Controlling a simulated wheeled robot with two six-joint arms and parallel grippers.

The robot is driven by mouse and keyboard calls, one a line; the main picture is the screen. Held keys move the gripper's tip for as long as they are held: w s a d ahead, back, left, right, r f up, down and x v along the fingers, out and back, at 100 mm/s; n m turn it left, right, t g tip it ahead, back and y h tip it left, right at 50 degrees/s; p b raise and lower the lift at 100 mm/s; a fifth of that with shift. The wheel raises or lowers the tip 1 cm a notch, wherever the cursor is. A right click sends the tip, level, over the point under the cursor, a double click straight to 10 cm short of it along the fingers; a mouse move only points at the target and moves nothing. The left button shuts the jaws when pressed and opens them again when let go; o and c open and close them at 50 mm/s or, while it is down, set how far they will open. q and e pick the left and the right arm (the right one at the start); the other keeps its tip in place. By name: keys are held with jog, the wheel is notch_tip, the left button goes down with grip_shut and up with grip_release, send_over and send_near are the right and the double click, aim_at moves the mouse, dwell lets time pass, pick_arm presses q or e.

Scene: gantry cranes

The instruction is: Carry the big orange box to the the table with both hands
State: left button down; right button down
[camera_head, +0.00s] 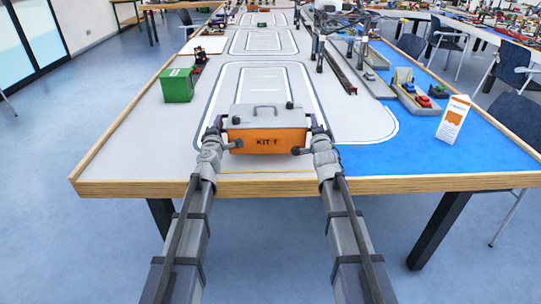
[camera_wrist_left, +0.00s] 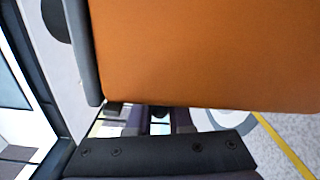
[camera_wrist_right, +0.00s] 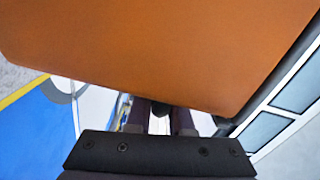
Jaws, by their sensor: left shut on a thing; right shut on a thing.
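The big orange box (camera_head: 267,142), marked "KIT 1" with a grey lid and a handle on top, is upright over the near end of the table (camera_head: 130,165) in the head view. I cannot tell whether its underside touches the tabletop. My left gripper (camera_head: 222,136) is shut on its left side, and my right gripper (camera_head: 314,133) is shut on its right side. The box's orange wall fills much of the left wrist view (camera_wrist_left: 210,55) and of the right wrist view (camera_wrist_right: 150,50). The fingertips are mostly hidden at the box's sides.
A green box (camera_head: 177,86) stands on the table's left side. A white and orange carton (camera_head: 453,118) stands on the blue area at the right. Model cranes, boats (camera_head: 421,98) and tracks lie farther back. Pale tabletop to the box's left is clear.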

pick_arm(q)
jog(key=shift+d, duration=0.1)
pick_arm(e)
jog(key=shift+r, duration=0.1)
pick_arm(q)
jog(key=shift+f, duration=0.15)
pick_arm(e)
jog(key=shift+a+f, duration=0.1)
jog(key=shift+f, duration=0.1)
